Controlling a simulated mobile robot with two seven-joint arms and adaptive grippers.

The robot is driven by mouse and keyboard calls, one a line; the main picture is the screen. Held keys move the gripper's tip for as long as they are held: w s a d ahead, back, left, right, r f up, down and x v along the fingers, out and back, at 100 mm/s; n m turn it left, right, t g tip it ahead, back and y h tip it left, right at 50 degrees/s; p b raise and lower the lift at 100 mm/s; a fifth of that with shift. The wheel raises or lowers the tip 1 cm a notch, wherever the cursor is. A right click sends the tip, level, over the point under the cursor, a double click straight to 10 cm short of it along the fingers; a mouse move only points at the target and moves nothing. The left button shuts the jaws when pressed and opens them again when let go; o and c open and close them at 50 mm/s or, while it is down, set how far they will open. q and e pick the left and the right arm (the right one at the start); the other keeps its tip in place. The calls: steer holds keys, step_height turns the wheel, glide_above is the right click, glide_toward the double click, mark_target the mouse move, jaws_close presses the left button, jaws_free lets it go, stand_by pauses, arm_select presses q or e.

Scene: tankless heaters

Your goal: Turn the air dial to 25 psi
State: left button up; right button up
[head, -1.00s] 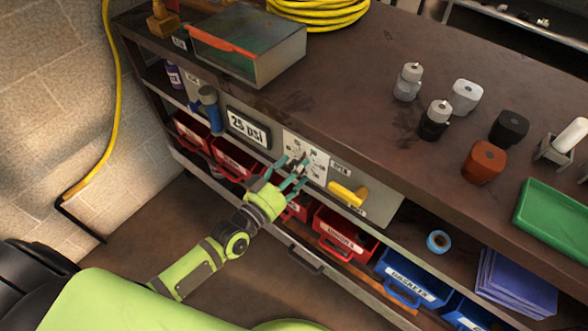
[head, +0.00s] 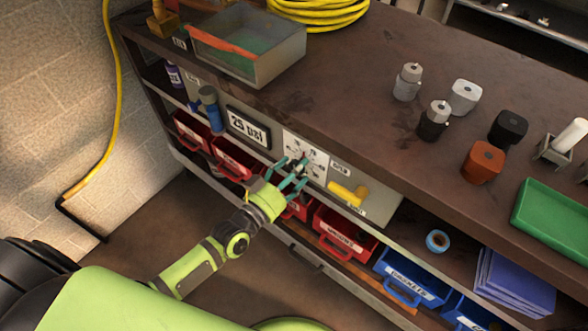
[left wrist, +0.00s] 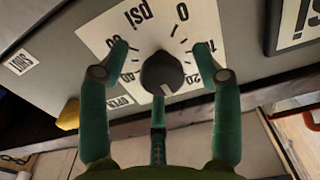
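The air dial is a round black knob (left wrist: 163,73) on a white psi scale plate (left wrist: 98,36), which also shows in the head view (head: 308,150). The knob's white mark points down in the left wrist view, between the 20 and 40 labels. My left gripper (head: 293,168) is at the dial, with its green fingers (left wrist: 161,47) spread open on both sides of the knob and a third finger below it. Gaps show between the side fingers and the knob. A sign reading "25 psi" (head: 247,128) is left of the plate in the head view. My right gripper is out of view.
A yellow valve handle (head: 347,194) is right of the dial on the same grey panel. A blue handle (head: 208,106) is at the left. Red bins (head: 343,238) and blue bins (head: 411,277) sit below. The bench top (head: 340,75) overhangs the panel.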

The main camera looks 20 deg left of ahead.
arm_select(q)
steer(key=shift+s+r, duration=0.1)
steer(key=v, duration=1.1)
steer(key=shift+s+a, duration=0.15)
steer(key=shift+s, duration=0.25)
steer(key=s+a+f+g+y+p, duration=0.1)
steer(key=s+a+f+g+y, duration=0.2)
steer(key=f, duration=1)
steer(key=s+a+f+g+y, duration=0.1)
steer(key=s+a+f+g, duration=0.25)
steer(key=f, duration=0.95)
steer(key=s+d+f+g+y, duration=0.1)
steer(key=s+f+g, duration=0.3)
steer(key=s+f, duration=0.3)
steer(key=s+d+f+n+g+y, duration=0.1)
steer(key=s+f+g, duration=0.4)
steer(key=s, duration=1)
step_height(320, 180, down, 2)
steer(key=shift+s+d+f+p, duration=0.1)
steer(key=shift+s+d+p, duration=0.2)
steer(key=shift+d+p, duration=0.1)
